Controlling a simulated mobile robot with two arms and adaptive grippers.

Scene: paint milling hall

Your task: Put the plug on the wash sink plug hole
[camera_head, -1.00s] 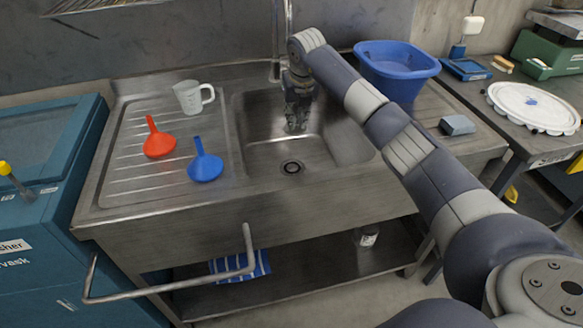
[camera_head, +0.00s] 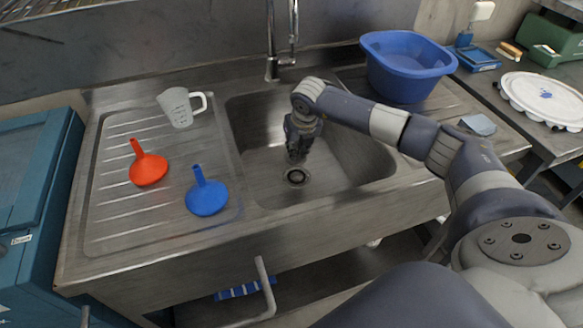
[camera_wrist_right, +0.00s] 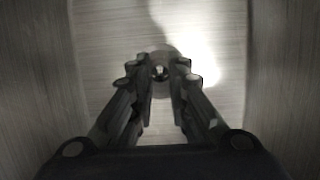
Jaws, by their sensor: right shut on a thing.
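The wash sink (camera_head: 262,140) is a steel basin, and its round plug hole (camera_head: 296,177) shows on the basin floor. My right gripper (camera_head: 297,156) reaches down into the basin, its fingertips just behind and above the plug hole in the head view. In the right wrist view my right gripper (camera_wrist_right: 159,77) is shut on a small dark round thing with a shiny middle, which I take to be the plug (camera_wrist_right: 159,71). The fingers hide the plug in the head view, and I cannot tell its height above the floor. My left gripper is out of view.
A clear measuring jug (camera_head: 180,107), a red funnel (camera_head: 148,168) and a blue funnel (camera_head: 206,196) stand on the left drainer. A blue tub (camera_head: 407,66) is right of the basin. The tap (camera_head: 272,60) rises behind it. Basin walls surround my gripper.

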